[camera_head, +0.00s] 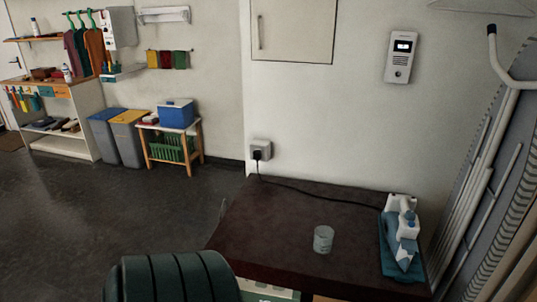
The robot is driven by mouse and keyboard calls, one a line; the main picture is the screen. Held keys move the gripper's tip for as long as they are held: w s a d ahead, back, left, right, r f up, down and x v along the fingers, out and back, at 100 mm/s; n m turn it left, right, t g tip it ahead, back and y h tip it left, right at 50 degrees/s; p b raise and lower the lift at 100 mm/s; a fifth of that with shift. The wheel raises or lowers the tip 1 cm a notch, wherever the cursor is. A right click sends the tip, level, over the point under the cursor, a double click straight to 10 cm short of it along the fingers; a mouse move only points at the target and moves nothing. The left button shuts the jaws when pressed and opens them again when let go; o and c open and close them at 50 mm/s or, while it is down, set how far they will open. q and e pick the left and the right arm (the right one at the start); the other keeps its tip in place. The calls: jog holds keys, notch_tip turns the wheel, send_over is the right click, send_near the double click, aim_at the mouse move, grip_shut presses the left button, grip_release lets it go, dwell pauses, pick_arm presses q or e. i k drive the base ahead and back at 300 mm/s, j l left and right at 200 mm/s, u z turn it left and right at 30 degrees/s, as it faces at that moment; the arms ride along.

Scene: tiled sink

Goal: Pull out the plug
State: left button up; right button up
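A black plug (257,154) sits in a light wall socket (262,146) just above the back left edge of the dark table. A black cord (318,192) runs from the plug down to the table and along its back to the right. It leads towards a white and blue iron (404,232) on the right side of the table. Neither of my grippers shows in this view, and nothing touches the plug.
A clear glass (323,239) stands on the dark table (270,225). A dark green ribbed object (175,278) is at the bottom left. A white intercom (401,57) hangs on the wall. Folded boards with metal legs (480,170) stand at the right. Open floor lies left.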

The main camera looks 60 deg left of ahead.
aim_at(257, 153)
jog(key=u, duration=2.15)
jog(key=i+j+z, duration=0.15)
jog(key=j, duration=0.25)
jog(key=i+j+z, duration=0.1)
jog(key=i+j, duration=0.15)
jog(key=j, duration=0.2)
jog(key=i+j+z, duration=0.15)
jog(key=j, duration=0.3)
jog(key=i+j+z, duration=0.1)
jog(key=j, duration=0.4)
jog(key=i+j+z, duration=0.15)
jog(key=j, duration=0.3)
jog(key=i+j+z, duration=0.1)
jog(key=j, duration=0.45)
jog(key=i+j+z, duration=0.15)
jog(key=j, duration=0.35)
jog(key=i, duration=0.05)
